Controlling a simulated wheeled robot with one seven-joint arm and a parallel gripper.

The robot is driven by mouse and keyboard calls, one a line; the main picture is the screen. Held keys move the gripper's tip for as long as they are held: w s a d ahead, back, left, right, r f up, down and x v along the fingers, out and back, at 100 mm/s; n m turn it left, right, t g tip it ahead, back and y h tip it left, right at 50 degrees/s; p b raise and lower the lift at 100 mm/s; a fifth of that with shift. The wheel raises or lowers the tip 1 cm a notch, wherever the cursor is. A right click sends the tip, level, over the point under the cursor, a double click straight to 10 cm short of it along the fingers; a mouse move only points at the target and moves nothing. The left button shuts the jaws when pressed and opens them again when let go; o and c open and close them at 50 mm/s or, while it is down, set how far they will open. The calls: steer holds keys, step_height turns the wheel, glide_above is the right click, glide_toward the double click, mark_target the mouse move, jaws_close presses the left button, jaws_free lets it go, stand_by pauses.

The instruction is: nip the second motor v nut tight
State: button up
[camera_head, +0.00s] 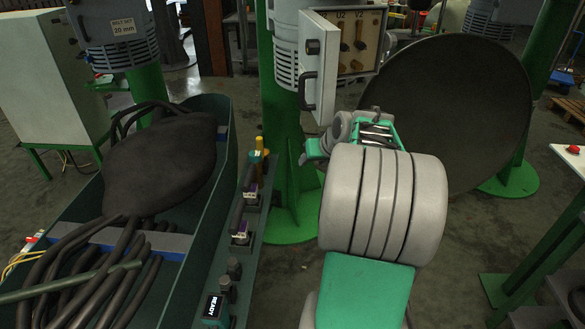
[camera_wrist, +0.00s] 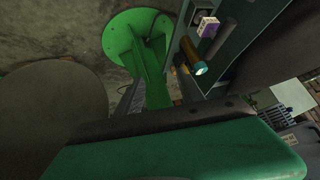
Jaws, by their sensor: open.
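The second motor's terminal box (camera_head: 352,42) is at the upper middle of the head view, on a grey motor over a green column. Its grey cover (camera_head: 318,65) stands open to the left. Inside are labels U2 and V2 with brass-coloured terminals; the V2 terminal (camera_head: 358,46) is on the right. The nut itself is too small to make out. My gripper (camera_head: 375,132) is below the box, partly hidden behind my arm, open and apart from the terminals. I see nothing between its fingers. The wrist view does not show the terminals.
A tool rack (camera_head: 240,225) with several tools stands left of my arm; one tool with a teal ring (camera_wrist: 208,55) shows in the wrist view. A long bin (camera_head: 222,150) holds a dark bulky bundle. A large dark disc (camera_head: 470,110) stands right of the box.

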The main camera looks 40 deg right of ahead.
steer(key=a+n, duration=0.1)
steer(key=a, duration=0.6)
steer(key=shift+a+r+g+y, duration=0.2)
steer(key=shift+a+g+y, duration=0.15)
steer(key=shift+g+y, duration=0.05)
